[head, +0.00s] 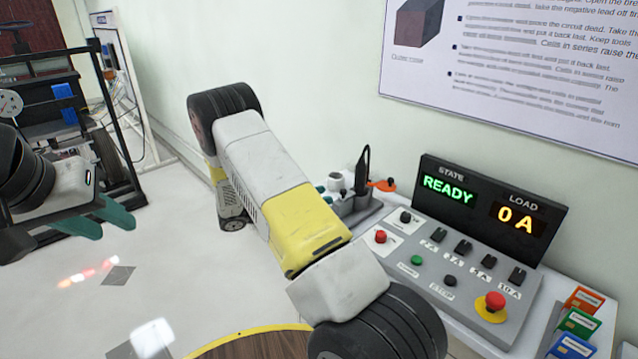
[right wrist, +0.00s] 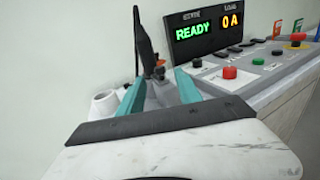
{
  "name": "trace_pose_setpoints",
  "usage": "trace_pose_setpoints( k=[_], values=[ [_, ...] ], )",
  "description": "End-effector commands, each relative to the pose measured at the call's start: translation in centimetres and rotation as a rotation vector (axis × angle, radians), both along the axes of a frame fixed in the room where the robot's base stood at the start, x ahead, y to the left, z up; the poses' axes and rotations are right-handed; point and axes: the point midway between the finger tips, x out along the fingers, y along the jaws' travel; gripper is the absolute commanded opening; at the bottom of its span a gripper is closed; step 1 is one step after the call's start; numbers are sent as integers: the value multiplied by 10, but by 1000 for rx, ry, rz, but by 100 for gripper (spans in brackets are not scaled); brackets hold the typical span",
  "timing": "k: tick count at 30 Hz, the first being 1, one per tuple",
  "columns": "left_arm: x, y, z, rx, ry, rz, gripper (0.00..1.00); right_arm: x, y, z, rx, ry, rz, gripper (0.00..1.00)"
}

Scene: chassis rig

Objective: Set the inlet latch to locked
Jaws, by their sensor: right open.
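I cannot pick out a part marked as the inlet latch in either view. A dark framed rig (head: 110,110) stands at the far left of the head view, with a round gauge (head: 9,103) and a blue part (head: 64,103). My left gripper (head: 116,229) is in front of this rig, its teal fingers apart and empty. My right gripper (right wrist: 158,76) shows in the right wrist view with teal fingers apart, pointing toward a small tool holder. Nothing is clearly held between them. In the head view my right arm crosses the middle and hides most of that gripper.
A grey control panel (head: 418,284) with knobs and buttons stands at right. Its display (head: 490,208) reads READY and 0 A. The tool holder (head: 352,212) with an upright black tool (head: 363,168) is beside it. Coloured cards (head: 578,322) lie at lower right. Pale floor is open at left.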

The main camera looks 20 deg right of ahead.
Motion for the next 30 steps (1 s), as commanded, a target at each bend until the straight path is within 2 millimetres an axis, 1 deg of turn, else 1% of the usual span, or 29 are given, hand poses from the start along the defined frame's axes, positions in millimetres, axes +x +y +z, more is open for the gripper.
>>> trace_pose_setpoints(
  k=[2, 4, 12, 15, 20, 27, 28, 30],
  values=[
    [0, 0, 0, 0, 0, 0, 36, 2, -4, 0, -14, 4, 4, 41],
    [0, 0, 0, 0, 0, 0, 36, 1, -13, 1, -15, 4, 3, 41],
    [0, 0, 0, 0, 0, 0, 36, 0, -56, 0, -11, 5, 1, 41],
    [0, 0, 0, 0, 0, 0, 36, 1, -67, 0, -10, 3, 3, 41],
    [0, 0, 0, 0, 0, 0, 36, 1, -76, 0, -10, 2, 4, 41],
    [0, 0, 0, 0, 0, 0, 36, 1, -77, 0, -10, 2, 4, 41],
    [0, 0, 0, 0, 0, 0, 36, 1, -77, 0, -9, 2, 4, 37],
    [0, 0, 0, 0, 0, 0, 36, 1, -77, 0, -9, 2, 4, 24]
  ],
)
